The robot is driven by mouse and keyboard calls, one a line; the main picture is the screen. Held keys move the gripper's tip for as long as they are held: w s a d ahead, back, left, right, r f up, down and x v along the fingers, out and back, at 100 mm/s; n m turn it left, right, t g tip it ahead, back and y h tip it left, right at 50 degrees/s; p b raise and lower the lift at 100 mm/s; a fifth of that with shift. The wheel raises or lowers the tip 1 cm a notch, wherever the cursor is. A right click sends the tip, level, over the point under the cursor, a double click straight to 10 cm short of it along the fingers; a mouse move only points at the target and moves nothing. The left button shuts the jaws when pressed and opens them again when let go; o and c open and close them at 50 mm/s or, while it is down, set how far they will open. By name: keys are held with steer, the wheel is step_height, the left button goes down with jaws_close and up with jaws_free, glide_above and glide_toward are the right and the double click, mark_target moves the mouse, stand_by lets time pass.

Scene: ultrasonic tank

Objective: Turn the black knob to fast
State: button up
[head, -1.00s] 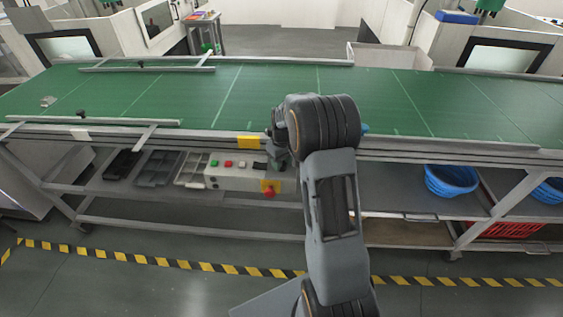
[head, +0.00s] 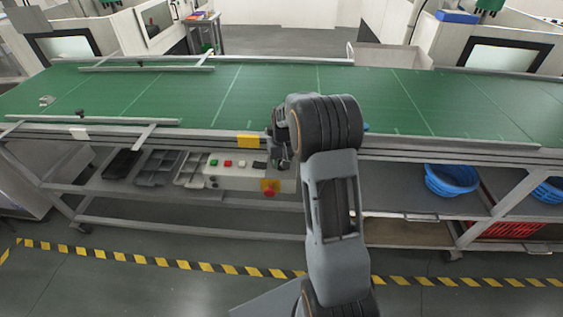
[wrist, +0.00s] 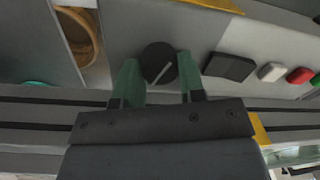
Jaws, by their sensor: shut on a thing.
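The black knob (wrist: 158,60) is round with a pale pointer line across its face, and it sits on the grey control panel (wrist: 215,30). In the wrist view the line slants from lower left to upper right. My gripper (wrist: 158,68) has its two green fingers on either side of the knob, shut on it. I cannot read any speed marks around the knob. In the head view my arm hides the knob and the fingertips; the control box (head: 225,182) shows to the left of the arm, under the conveyor edge.
Beside the knob are a black rectangular part (wrist: 230,66), a white button (wrist: 271,72) and a red button (wrist: 300,75). The green conveyor (head: 200,95) runs above; a blue basket (head: 451,180) is at right.

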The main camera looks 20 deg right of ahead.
steer(key=m, duration=0.3)
steer(key=shift+m, duration=2.2)
steer(key=o, duration=0.9)
steer(key=shift+r, duration=0.1)
steer(key=r, duration=1.3)
steer(key=shift+s+d+r+b, duration=0.25)
steer(key=shift+s+r+b, duration=0.05)
steer(key=shift+r+b, duration=0.1)
steer(key=shift+f, duration=0.1)
